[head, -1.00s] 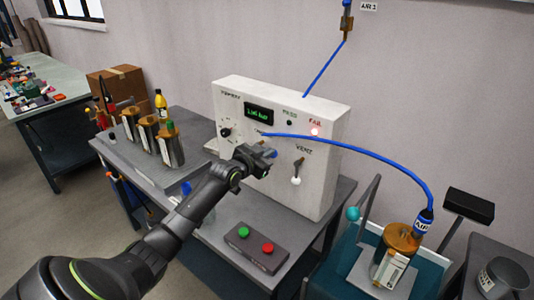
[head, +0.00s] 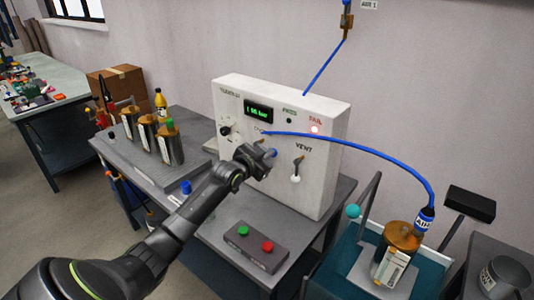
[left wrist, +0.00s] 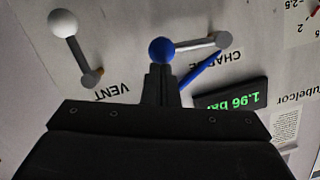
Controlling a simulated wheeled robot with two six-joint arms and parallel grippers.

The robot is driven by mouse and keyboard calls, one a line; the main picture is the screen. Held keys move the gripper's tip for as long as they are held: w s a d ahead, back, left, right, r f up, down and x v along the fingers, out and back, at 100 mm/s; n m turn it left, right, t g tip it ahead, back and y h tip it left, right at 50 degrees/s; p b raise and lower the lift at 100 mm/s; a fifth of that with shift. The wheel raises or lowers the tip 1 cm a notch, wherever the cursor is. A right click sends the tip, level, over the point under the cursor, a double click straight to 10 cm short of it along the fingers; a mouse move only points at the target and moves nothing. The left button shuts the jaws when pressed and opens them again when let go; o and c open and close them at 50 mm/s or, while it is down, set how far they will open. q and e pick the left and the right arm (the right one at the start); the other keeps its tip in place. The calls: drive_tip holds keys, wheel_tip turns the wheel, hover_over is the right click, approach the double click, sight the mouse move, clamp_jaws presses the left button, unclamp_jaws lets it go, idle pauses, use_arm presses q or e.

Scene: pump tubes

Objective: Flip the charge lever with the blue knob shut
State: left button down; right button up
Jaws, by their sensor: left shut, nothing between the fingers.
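The charge lever's blue knob (left wrist: 162,50) shows in the left wrist view, which sees the panel upside down. Its metal arm (left wrist: 200,44) runs sideways from a pivot beside the CHARGE label. In the head view the blue knob (head: 273,153) is a small patch just beyond my gripper. My left gripper (head: 268,157) is shut and empty at the panel front. In the left wrist view its closed fingertips (left wrist: 160,70) are right at the blue knob; I cannot tell whether they touch. My right gripper is not in view.
The white-knobbed vent lever (head: 296,170) hangs down to the right. A blue hose (head: 370,151) arcs from the tester panel (head: 325,180) to a pump on the right. A button box (head: 256,248) sits below; several canisters (head: 170,148) stand left.

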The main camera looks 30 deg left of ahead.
use_arm(q)
drive_tip(key=a+f+m+t+y+b, duration=0.2)
drive_tip(key=f+m+b, duration=0.6)
drive_tip(key=m, duration=0.4)
drive_tip(key=shift+w+a+f+b, duration=0.2)
drive_tip(key=shift+a+b, duration=0.25)
drive_tip(key=shift+a, duration=0.35)
